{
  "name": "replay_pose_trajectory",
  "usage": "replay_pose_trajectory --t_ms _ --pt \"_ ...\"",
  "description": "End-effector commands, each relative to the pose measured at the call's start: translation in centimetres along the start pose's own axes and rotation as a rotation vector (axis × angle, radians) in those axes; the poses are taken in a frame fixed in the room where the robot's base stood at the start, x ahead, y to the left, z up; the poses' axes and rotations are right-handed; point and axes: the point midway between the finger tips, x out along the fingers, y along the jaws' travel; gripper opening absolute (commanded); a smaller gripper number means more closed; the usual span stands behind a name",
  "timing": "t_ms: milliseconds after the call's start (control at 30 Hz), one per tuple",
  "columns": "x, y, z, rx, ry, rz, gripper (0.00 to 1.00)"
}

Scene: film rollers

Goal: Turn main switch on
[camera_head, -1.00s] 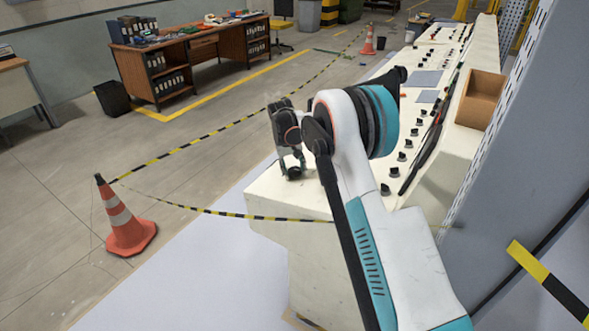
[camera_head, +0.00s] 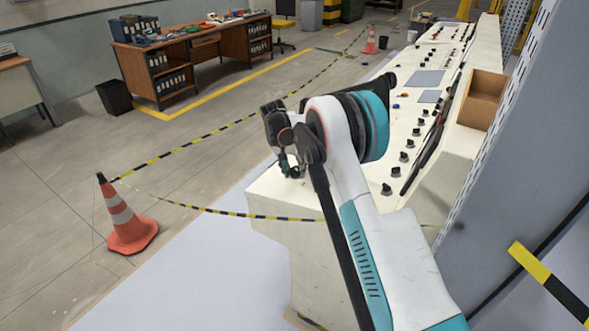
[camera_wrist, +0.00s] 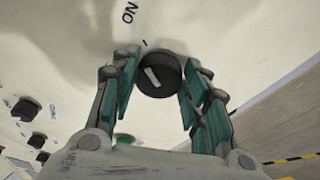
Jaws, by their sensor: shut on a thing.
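The main switch is a round black knob (camera_wrist: 165,84) with a white pointer bar, on the cream console top (camera_head: 262,187). In the wrist view the bar slants, its upper end leaning left, roughly toward a small tick and the printed ON label (camera_wrist: 130,13). My gripper (camera_wrist: 160,68) has one green-padded finger on each side of the knob and is shut on it. In the head view my gripper (camera_head: 290,170) is at the console's near left corner, and it largely hides the knob.
More black knobs (camera_head: 386,188) line the console to the right of my arm. A brown open box (camera_head: 482,98) sits on its right side. Striped barrier tape runs past the left side to an orange cone (camera_head: 130,230).

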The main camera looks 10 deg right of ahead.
Motion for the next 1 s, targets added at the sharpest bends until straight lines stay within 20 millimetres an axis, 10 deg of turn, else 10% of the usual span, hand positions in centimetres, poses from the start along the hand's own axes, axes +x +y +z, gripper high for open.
replay_pose_trajectory --t_ms 233,267,367,767,1000 --pt "0.0 0.0 0.0 0.001 0.0 0.0 0.18" --pt "0.0 0.0 0.0 0.001 0.0 -0.001 0.44" --pt "0.0 0.0 0.0 0.0 0.0 -0.001 0.62" --pt "-0.5 0.0 0.0 -0.001 0.0 -0.001 0.62" --pt "-4.2 -0.1 0.0 -0.002 0.0 -0.001 0.62"
